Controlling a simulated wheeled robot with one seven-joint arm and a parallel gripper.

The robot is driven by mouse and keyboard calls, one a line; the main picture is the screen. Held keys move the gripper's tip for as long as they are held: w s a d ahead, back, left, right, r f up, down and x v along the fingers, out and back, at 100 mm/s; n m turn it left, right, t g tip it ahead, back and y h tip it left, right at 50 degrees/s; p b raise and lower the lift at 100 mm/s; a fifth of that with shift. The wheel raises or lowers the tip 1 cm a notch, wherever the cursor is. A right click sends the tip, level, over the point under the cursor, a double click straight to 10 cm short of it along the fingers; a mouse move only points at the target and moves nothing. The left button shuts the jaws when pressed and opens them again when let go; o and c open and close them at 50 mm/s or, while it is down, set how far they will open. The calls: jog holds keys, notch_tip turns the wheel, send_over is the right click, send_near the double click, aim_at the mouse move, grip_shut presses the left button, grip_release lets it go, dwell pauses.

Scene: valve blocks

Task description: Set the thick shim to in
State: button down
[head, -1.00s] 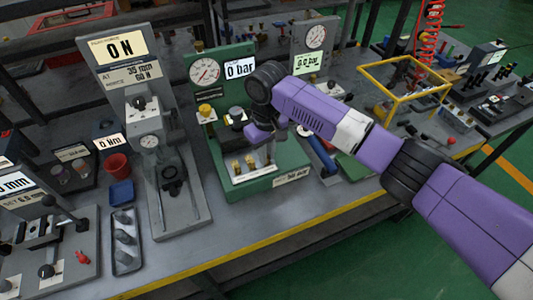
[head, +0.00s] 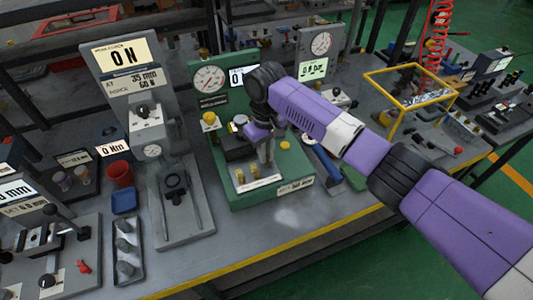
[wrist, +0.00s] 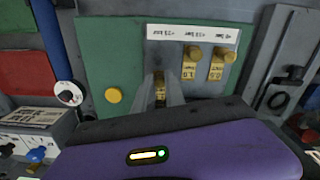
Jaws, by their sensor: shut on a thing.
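The green valve stand (head: 290,165) has a dial and a display, partly hidden by my arm. A pale block on its base carries brass-yellow shim tabs. Two free tabs stand side by side in the wrist view, one marked 1.0 (wrist: 189,72) and one marked 0.5 (wrist: 217,65). My gripper (head: 268,162) is over the block's right end in the head view. In the wrist view its fingers (wrist: 160,98) are shut on a third brass tab (wrist: 160,84), left of the other two. The fingers cover much of this tab and its marking is unreadable.
A yellow knob (wrist: 113,95) is on the green base beside the held tab. A grey force stand (head: 180,215) is to the left, with a red cup (head: 120,174) and a blue tray (head: 124,200) beyond it. The bench front is clear.

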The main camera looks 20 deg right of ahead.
jog(key=c, duration=1.4)
grip_release()
jog(key=shift+w, duration=0.25)
jog(key=shift+r, duration=0.1)
notch_tip(320, 180, up, 8)
jog(key=shift+f+b, duration=0.15)
jog(key=shift+b, duration=0.35)
jog(key=shift+s, duration=0.1)
